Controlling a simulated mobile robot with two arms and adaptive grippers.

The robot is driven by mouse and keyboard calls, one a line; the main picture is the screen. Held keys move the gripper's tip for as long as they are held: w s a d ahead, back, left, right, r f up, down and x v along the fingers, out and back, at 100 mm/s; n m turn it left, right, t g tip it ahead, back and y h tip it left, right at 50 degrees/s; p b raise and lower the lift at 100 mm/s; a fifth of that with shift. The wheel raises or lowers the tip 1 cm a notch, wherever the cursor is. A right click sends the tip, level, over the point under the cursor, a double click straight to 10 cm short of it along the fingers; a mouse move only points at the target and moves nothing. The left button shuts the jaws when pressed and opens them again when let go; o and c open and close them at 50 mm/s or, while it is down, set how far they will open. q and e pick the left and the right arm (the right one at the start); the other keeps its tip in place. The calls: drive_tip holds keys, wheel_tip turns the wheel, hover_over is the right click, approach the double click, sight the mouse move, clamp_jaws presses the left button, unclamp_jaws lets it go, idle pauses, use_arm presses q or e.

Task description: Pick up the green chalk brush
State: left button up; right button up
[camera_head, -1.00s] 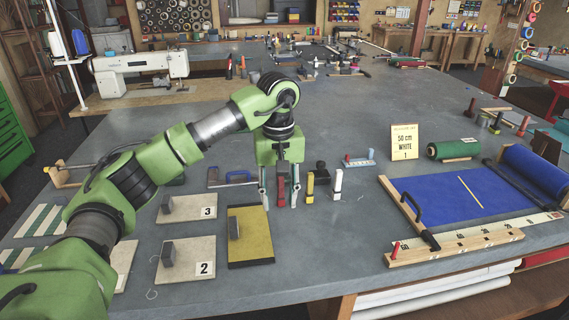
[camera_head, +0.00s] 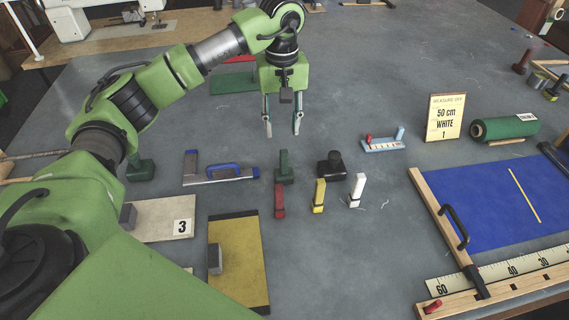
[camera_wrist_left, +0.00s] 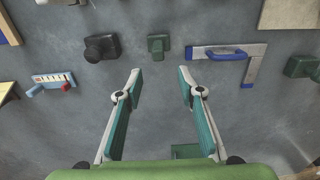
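The green chalk brush (camera_head: 284,168) stands on the grey table, behind the red brush (camera_head: 279,200). It also shows in the left wrist view (camera_wrist_left: 158,45), beyond the fingertips and roughly in line with the gap between them. My left gripper (camera_head: 282,130) is open and empty. In the head view its fingers point down, with the tips appearing behind the green brush and apart from it. The fingers also show spread in the left wrist view (camera_wrist_left: 158,75). My right gripper is not in view.
A black object (camera_head: 331,164) stands close right of the green brush, and a blue-handled tool (camera_head: 222,173) lies to its left. Yellow (camera_head: 319,195) and white (camera_head: 357,190) brushes stand in front. Another green object (camera_head: 140,168) is farther left. The table behind is mostly clear.

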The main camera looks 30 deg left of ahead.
sight(284, 159)
use_arm(q)
drive_tip(key=f, duration=0.2)
drive_tip(key=f+p, duration=0.1)
drive_tip(key=f, duration=0.2)
drive_tip(key=shift+s+f, duration=0.25)
drive_tip(key=shift+f, duration=0.05)
drive_tip(key=shift+w+f, duration=0.1)
drive_tip(key=shift+f, duration=0.2)
drive_tip(key=shift+f+p, duration=0.25)
drive_tip(key=shift+p, duration=0.25)
drive_tip(key=f+p, duration=0.1)
drive_tip(key=f, duration=0.1)
drive_tip(key=f+p, duration=0.1)
drive_tip(key=f, duration=0.1)
drive_tip(key=shift+d+p, duration=0.35)
drive_tip(key=shift+f, duration=0.4)
clamp_jaws()
